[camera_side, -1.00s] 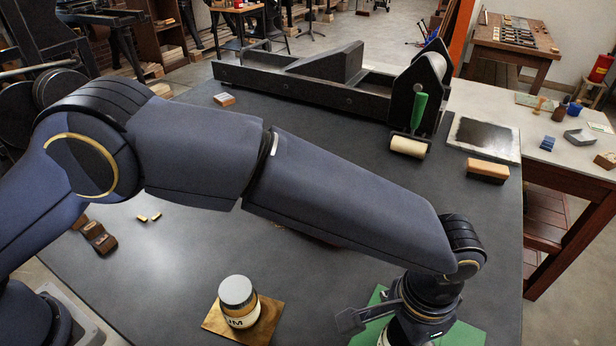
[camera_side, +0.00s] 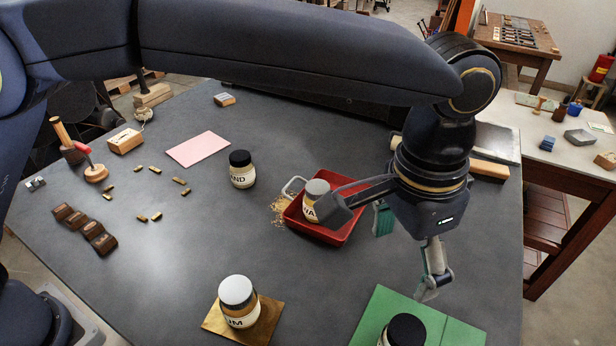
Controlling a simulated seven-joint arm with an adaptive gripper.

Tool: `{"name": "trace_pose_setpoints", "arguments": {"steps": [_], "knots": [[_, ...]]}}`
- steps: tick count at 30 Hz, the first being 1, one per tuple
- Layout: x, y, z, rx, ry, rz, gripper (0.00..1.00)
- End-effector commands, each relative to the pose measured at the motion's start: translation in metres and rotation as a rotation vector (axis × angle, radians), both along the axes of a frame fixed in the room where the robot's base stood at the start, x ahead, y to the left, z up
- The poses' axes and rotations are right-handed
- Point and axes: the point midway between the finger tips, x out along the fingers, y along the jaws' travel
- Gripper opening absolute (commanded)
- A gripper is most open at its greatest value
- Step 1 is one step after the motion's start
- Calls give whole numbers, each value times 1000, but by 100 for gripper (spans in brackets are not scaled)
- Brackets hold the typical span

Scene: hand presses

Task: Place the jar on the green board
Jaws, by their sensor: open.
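A jar with a black lid (camera_side: 403,331) stands on the green board (camera_side: 440,325) at the lower right, cut off by the bottom edge of the picture. My gripper (camera_side: 385,248) is open and empty, raised above and behind that jar, with its fingers spread wide. Its left finger shows in front of a pale-lidded jar (camera_side: 316,188) in a red tray (camera_side: 336,236) and partly hides it; I cannot tell whether they touch. A white-lidded jar (camera_side: 238,291) stands on a brass plate (camera_side: 268,322). Another black-lidded jar (camera_side: 242,170) stands upright on the dark table.
A pink sheet (camera_side: 198,149) lies behind the jars. Spilled grains (camera_side: 280,212) lie beside the red tray.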

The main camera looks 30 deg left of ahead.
Motion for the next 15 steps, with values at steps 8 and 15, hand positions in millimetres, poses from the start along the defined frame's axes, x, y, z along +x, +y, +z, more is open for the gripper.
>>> {"name": "trace_pose_setpoints", "arguments": {"steps": [8, 15], "knots": [[24, 212, 89, -97, -166, 293, 88], [-49, 360, 85, -149, -326, 556, 88]]}}
